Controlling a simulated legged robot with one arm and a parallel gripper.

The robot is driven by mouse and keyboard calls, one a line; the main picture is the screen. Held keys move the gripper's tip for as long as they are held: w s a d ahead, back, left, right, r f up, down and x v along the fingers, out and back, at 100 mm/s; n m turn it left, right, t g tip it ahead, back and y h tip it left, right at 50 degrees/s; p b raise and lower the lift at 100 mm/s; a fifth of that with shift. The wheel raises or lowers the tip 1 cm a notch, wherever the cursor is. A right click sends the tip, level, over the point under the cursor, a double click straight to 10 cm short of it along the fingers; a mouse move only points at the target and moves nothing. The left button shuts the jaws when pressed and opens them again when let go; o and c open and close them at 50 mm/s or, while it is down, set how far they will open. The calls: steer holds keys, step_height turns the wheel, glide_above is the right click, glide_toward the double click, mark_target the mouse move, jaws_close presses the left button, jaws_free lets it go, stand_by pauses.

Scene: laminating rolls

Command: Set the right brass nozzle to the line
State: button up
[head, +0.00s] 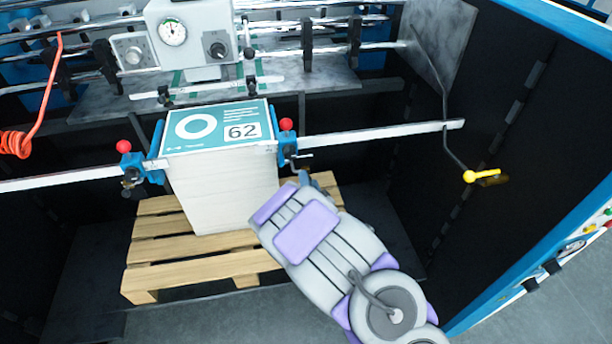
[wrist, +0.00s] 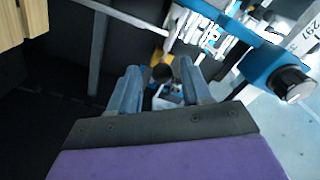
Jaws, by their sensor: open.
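My gripper (wrist: 162,84) has two blue-grey fingers standing apart in the wrist view. In the head view its tips are mostly hidden behind my arm, just below the right blue clamp (head: 288,148) at the stack's front right corner. A small brass-yellow part (wrist: 158,57) with a dark round piece beside it shows beyond the fingertips in the wrist view. I cannot tell whether it is the right brass nozzle, or whether it lies between the fingers. No line for a nozzle can be made out in either view.
A paper stack with a teal sheet (head: 216,127) marked 62 stands on a wooden pallet (head: 195,256). A rail (head: 375,134) runs right from the clamp. A yellow-handled lever (head: 482,176) is at the right wall. A dark knob (wrist: 293,84) sits on a blue bracket.

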steer(key=x, duration=0.4)
steer(key=shift+w+a+b, duration=0.1)
steer(key=shift+a+b, duration=0.1)
steer(key=shift+b, duration=0.1)
steer(key=shift+w, duration=0.45)
steer(key=shift+a, duration=0.1)
jaws_close()
